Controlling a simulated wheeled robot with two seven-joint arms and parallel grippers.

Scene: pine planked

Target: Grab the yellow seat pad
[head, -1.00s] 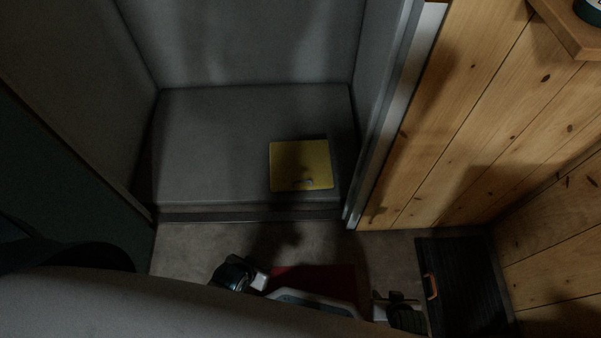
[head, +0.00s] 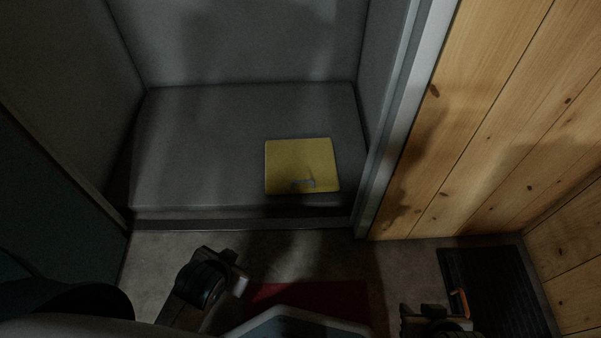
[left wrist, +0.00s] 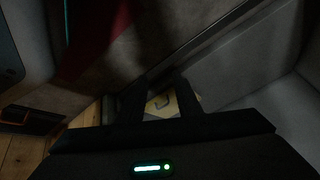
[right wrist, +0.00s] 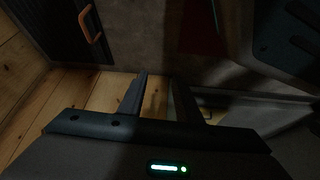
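The yellow seat pad (head: 302,160) lies flat on the grey bench seat (head: 200,150), towards its right front.
A grey upright frame (head: 405,110) and a planked wooden wall (head: 490,120) stand right of the bench. A red mat (head: 310,298) and a black slatted panel with an orange handle (head: 490,285) are on the floor side. The bench left of the pad is clear.

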